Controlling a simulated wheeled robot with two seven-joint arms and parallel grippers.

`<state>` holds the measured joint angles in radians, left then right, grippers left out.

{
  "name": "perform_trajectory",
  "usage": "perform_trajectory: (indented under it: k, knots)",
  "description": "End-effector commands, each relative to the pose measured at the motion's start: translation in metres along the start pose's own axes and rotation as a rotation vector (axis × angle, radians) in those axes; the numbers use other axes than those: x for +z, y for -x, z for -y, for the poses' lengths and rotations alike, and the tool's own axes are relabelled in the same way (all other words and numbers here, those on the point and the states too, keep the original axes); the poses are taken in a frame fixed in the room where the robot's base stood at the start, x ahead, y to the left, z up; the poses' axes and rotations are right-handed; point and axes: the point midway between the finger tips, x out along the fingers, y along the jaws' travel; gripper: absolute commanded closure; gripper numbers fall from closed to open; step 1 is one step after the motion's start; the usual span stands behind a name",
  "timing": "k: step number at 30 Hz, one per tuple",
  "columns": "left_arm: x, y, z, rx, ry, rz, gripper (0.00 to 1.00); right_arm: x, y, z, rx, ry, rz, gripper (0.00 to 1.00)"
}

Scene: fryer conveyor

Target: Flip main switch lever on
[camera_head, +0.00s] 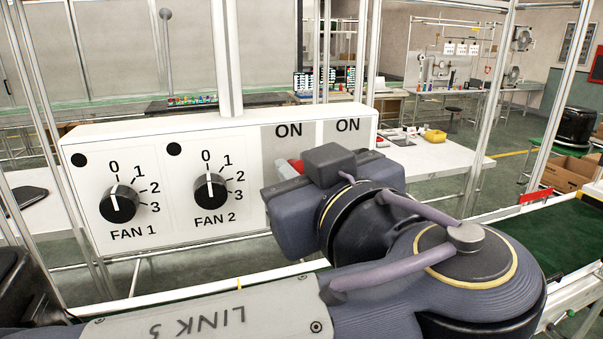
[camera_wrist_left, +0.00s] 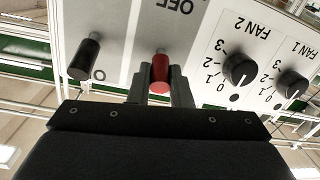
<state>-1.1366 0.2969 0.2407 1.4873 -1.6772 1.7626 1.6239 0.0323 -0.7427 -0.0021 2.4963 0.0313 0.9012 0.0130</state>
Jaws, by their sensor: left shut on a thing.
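The white control box (camera_head: 246,213) stands in front of me with two grey switch plates marked ON at its right end. A red lever (camera_wrist_left: 160,73) shows in the left wrist view, where the panel appears upside down. My left gripper (camera_wrist_left: 161,88) is shut on this lever, with a finger on each side. In the head view the red lever (camera_head: 297,165) barely shows beside the left gripper (camera_head: 287,171), and my wrist hides most of the plates. A black lever (camera_wrist_left: 85,58) stands beside it, apart from the gripper. The OFF label lies on the red lever's plate.
The FAN 1 knob (camera_head: 119,203) and FAN 2 knob (camera_head: 209,191) are on the box's left, both pointing at 0. A vertical post (camera_head: 222,60) rises behind the box. A green conveyor belt (camera_head: 555,236) lies at right, and a white table (camera_head: 440,155) stands behind.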

Motion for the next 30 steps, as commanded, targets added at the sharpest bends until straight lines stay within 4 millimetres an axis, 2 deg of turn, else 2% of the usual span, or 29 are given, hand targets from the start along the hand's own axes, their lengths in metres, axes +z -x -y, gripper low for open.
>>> perform_trajectory:
  k: [6,14,15,19,27,30]
  knots:
    - [-0.0038,-0.0015,-0.0009,-0.018,-0.004,0.094,1.0,0.0017,-0.0032,-0.0015,0.0,0.0,0.0,0.64]
    - [-0.0038,-0.0015,-0.0009,-0.018,-0.007,0.097,1.0,0.0015,-0.003,-0.0014,0.0,0.0,0.0,0.64]
    - [-0.0038,-0.0015,-0.0009,-0.018,-0.007,0.097,0.78,0.0015,-0.003,-0.0014,0.0,0.0,0.0,0.64]
    - [-0.0039,-0.0015,-0.0009,-0.018,-0.006,0.096,0.61,0.0015,-0.003,-0.0014,0.0,0.0,0.0,0.64]
    - [-0.0041,-0.0011,-0.001,-0.018,-0.006,0.095,0.6,0.0016,-0.0031,-0.0014,0.0,0.0,0.0,0.64]
    - [-0.0037,0.0047,-0.0017,-0.015,-0.006,0.095,0.6,0.0025,-0.0049,-0.0022,0.0,0.0,0.0,0.64]
